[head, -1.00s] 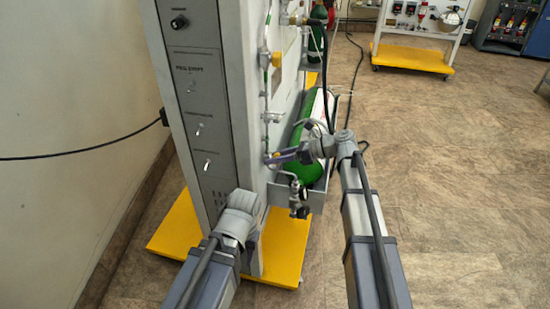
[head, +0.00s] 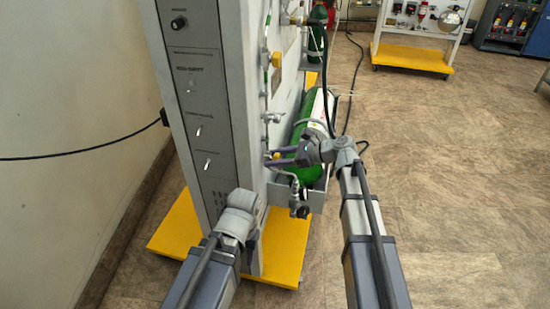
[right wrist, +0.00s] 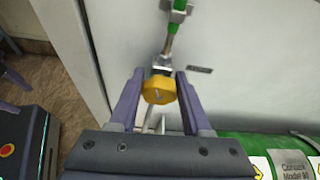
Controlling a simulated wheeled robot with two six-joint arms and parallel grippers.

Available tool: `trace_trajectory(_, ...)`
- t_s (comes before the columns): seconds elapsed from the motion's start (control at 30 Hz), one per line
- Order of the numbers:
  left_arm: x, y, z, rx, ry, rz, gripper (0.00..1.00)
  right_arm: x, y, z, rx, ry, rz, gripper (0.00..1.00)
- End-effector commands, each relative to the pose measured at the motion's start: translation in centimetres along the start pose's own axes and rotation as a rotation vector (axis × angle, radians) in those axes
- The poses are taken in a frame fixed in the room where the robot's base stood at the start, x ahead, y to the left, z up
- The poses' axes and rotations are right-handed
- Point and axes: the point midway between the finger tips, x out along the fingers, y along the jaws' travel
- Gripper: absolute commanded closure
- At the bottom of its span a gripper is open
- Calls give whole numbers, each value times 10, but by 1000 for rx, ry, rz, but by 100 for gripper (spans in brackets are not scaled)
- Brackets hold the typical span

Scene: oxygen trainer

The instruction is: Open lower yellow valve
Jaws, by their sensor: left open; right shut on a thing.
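The lower yellow valve (head: 275,156) is on the side of the grey panel, low on the pipe line. In the right wrist view its yellow knob (right wrist: 158,89) is between the two purple fingers. My right gripper (head: 278,157) is shut on this knob, one finger on each side. My left gripper (head: 257,241) is low beside the front edge of the panel, away from the valve. It is mostly hidden behind its own wrist, and it is open.
Another yellow valve (head: 276,60) is higher on the same line. A green cylinder (head: 306,172) lies beside the panel, close under my right gripper. A yellow base plate (head: 180,222) sticks out at floor level. The floor to the right (head: 460,180) is clear.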

Motion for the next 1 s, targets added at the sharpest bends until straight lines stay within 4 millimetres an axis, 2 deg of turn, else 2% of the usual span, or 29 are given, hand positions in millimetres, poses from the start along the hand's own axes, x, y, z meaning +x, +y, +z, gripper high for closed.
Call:
trace_trajectory(0.27,0,0,0,0,0,0,50,0,0,0,-5,1,-1,100)
trace_trajectory(0.3,0,0,0,0,0,0,50,0,0,0,-5,1,-1,48)
trace_trajectory(0.53,0,0,0,0,0,0,50,0,0,0,-4,1,-1,22)
trace_trajectory(0.83,-2,0,0,0,0,0,50,-4,0,1,-3,1,-2,22)
trace_trajectory(1.0,-13,-1,1,0,0,2,50,-28,0,3,-3,1,-4,22)
